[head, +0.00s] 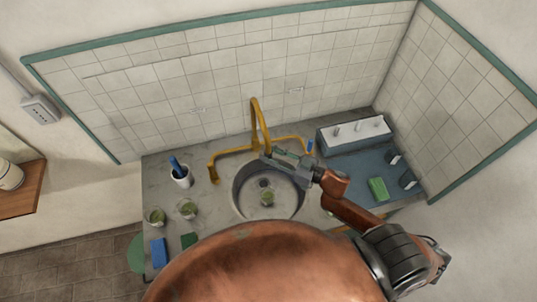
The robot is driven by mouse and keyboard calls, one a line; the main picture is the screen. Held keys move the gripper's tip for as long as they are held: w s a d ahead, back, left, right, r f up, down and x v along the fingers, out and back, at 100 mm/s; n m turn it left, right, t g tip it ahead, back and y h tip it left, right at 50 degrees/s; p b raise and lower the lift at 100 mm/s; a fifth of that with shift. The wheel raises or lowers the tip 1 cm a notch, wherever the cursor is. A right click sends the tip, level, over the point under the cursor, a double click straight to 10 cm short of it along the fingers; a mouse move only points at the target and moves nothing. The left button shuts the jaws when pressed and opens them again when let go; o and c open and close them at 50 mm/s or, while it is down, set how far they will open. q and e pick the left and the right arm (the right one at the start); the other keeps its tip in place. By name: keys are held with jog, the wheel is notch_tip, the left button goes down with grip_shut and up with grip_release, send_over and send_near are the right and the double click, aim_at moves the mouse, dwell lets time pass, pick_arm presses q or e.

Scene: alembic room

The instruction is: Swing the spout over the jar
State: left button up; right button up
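The brass spout (258,121) rises at the back of the sink in the head view, and its front leg comes down beside my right gripper. A small glass jar with green contents (266,197) stands in the round grey sink basin (240,190). My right gripper (268,155) reaches in from the right over the basin's back rim, its fingertips at the lower end of the spout. Whether they touch or grip the spout is too small to tell. My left gripper is not in view.
Brass pipework (213,167) flanks the spout. A white cup with a blue item (181,177) and two jars (187,208) stand at left. A blue sponge (158,252) lies in front. At right are a white rack (353,135) and a green sponge (377,189).

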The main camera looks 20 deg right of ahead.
jog(key=shift+o, duration=1.1)
jog(key=shift+a, duration=0.1)
jog(key=v, duration=1.2)
